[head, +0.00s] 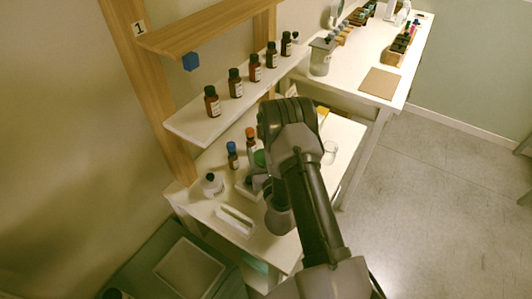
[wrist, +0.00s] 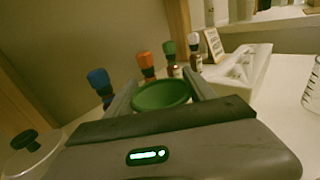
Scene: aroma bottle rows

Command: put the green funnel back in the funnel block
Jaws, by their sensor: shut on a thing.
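The green funnel (wrist: 162,95) is between the two fingers of my gripper (wrist: 160,90) in the wrist view, its wide rim facing up. My gripper is shut on it. In the head view a bit of green (head: 259,157) shows beside my gripper (head: 260,174), above the small white table; my wrist hides most of it. A white block with several recesses (wrist: 240,72) stands ahead and to the right in the wrist view; I cannot tell for sure that it is the funnel block. The funnel's lower end is hidden.
Blue-capped (wrist: 100,84), orange-capped (wrist: 147,66), green-capped (wrist: 170,56) and white-capped (wrist: 195,50) bottles stand just beyond the fingers. A glass beaker (head: 330,152) stands right, a round bottle (head: 212,184) and white slotted holder (head: 236,221) left. A shelf (head: 185,125) with dark bottles overhangs behind.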

